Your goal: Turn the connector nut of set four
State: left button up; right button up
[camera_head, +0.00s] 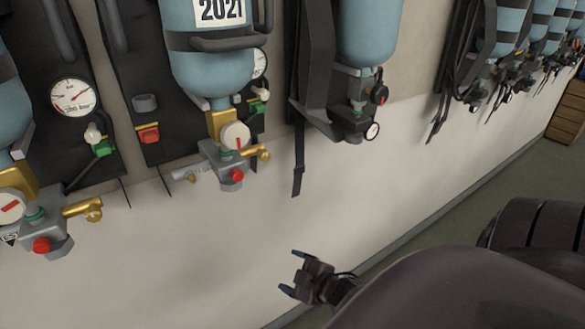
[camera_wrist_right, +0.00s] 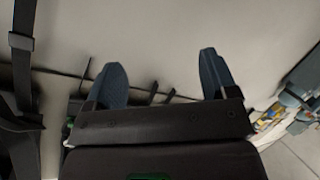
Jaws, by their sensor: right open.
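Breathing sets with pale blue cylinders hang on the wall, and no set number is readable, so I cannot tell which one is set four. In the head view, one cylinder (camera_head: 215,68) carries a "2021" label, with a grey valve block and nut (camera_head: 232,179) below it. Another set at the far left has a similar grey nut (camera_head: 60,248) beside a red knob. My right gripper (camera_head: 291,271) is open and empty, below and right of these sets, apart from them. Its two blue-grey fingers spread wide in the wrist view (camera_wrist_right: 160,68). My left gripper is not in view.
Black straps (camera_head: 298,165) hang below the sets. Brass outlets (camera_head: 82,209) stick out near the valves. The white lower wall (camera_head: 190,260) is bare around my gripper. More sets (camera_head: 500,50) hang farther right, with a wooden drawer unit (camera_head: 568,112) at the far end.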

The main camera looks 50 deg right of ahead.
jog(key=shift+s+a+f+m+g+h, duration=0.15)
jog(key=shift+s+a+f+m+g, duration=0.45)
jog(key=shift+s+a+f+m, duration=0.35)
jog(key=shift+s+a+f+m+g+h, duration=0.15)
jog(key=shift+s+a+f+m+g, duration=0.4)
jog(key=shift+a+m, duration=0.55)
